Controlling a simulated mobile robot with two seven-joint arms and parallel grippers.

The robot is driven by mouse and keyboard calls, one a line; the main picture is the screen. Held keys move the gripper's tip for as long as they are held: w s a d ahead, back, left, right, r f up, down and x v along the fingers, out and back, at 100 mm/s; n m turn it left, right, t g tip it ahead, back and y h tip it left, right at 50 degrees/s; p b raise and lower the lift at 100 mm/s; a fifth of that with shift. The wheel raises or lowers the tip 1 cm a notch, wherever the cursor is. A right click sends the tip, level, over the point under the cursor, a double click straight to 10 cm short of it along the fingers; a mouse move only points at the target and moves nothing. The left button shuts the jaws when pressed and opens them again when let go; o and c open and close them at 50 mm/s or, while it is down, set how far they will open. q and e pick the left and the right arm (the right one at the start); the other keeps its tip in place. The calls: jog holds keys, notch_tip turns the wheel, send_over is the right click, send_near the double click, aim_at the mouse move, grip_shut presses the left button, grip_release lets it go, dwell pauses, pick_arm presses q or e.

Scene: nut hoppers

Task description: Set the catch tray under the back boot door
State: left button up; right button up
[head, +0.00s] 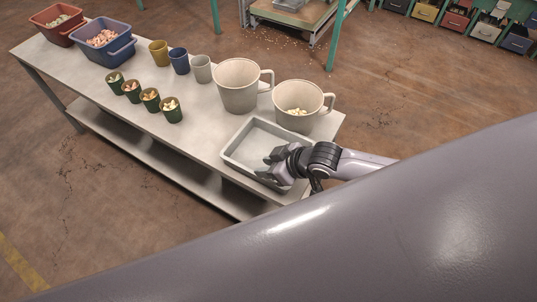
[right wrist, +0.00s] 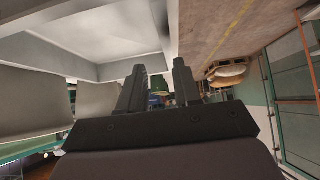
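The catch tray is most likely the pale grey rectangular tray (head: 229,153) at the near right end of the long table. It looks empty. My right gripper (head: 268,167) is at the tray's right side, with its fingers reaching over the rim. In the right wrist view the two fingers (right wrist: 160,88) stand apart with a gap between them, close to the tray wall (right wrist: 170,22); I cannot tell whether they touch it. My left gripper is not in view. No boot door can be made out in either view.
The table (head: 205,122) also holds two large beige jugs (head: 237,88), several small cups, a blue bin (head: 103,52) and a red bin (head: 55,33). A green-legged stand (head: 335,35) is behind, with bits scattered on the floor. Storage bins line the back right. Open floor lies right of the table.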

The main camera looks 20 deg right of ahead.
jog(key=shift+s+a+b+x, duration=0.1)
jog(key=shift+s+b+x, duration=0.05)
jog(key=shift+x, duration=1.4)
jog(key=shift+s+a+b+x, duration=0.1)
jog(key=shift+s+b+x, duration=0.05)
jog(key=shift+x, duration=1.45)
grip_shut()
